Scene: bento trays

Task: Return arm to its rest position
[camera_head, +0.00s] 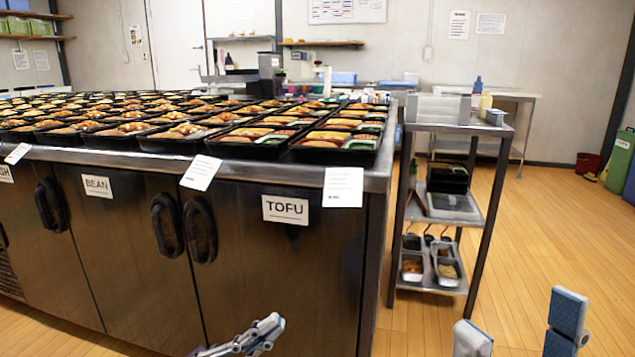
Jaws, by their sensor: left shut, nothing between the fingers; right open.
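My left gripper (262,332) is at the bottom edge left of the middle, in front of the steel counter's lower doors. It is shut with nothing in it. My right gripper (520,330) is at the bottom right, over the wooden floor. Its two fingers stand well apart, with nothing between them. Neither gripper touches anything that I can see. The bottom edge of the view cuts off most of both arms.
A steel counter (375,177) full of bento trays fills the left, with TOFU (285,209) and BEAN (97,186) labels. A metal shelf cart (460,126) stands right of it, holding containers. The floor (560,220) at the right is clear.

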